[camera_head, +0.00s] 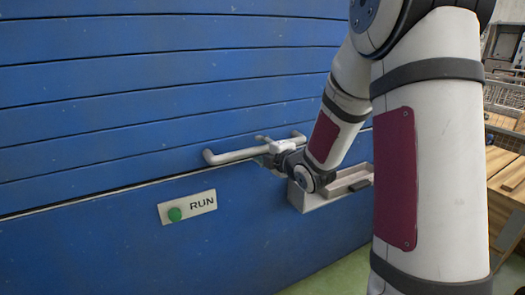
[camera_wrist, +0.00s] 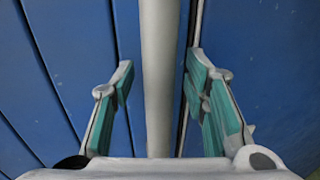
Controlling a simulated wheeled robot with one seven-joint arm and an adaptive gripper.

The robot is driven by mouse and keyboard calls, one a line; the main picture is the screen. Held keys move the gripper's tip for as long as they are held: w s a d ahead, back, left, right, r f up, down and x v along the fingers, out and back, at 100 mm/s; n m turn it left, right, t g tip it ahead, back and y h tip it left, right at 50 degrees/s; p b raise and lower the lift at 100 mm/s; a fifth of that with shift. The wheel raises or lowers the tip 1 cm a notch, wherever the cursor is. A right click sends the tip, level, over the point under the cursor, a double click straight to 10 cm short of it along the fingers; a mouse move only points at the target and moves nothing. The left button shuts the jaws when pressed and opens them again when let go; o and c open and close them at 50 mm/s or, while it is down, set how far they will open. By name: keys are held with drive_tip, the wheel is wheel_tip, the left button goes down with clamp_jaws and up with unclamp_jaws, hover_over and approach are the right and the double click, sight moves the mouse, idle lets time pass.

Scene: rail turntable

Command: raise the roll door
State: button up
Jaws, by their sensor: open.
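The roll door (camera_head: 150,95) is a wall of blue horizontal slats. A dark line runs along its bottom edge, above a plain blue panel; I cannot tell whether there is a gap there. A pale horizontal bar handle (camera_head: 228,156) is on the door's lowest slat. My gripper (camera_head: 270,141) is at the handle's middle. In the wrist view my gripper (camera_wrist: 160,75) is open, with one teal-padded finger on each side of the handle (camera_wrist: 158,50). Space shows between each finger and the bar. My wrist partly hides the handle's right part in the head view.
A plate marked RUN with a green button (camera_head: 175,214) is on the lower blue panel (camera_head: 110,255), below left of the handle. A pale open-topped box (camera_head: 318,198) is below right of it. Wooden crates (camera_head: 507,175) stand at the far right. Green floor (camera_head: 340,278) shows below.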

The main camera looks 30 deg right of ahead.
drive_tip(key=shift+c, duration=0.5)
clamp_jaws()
drive_tip(key=shift+r, duration=0.1)
wheel_tip(320, 180, up, 44)
drive_tip(key=p, duration=2.6)
drive_tip(key=shift+r, duration=0.15)
drive_tip(key=shift+o, duration=0.5)
unclamp_jaws()
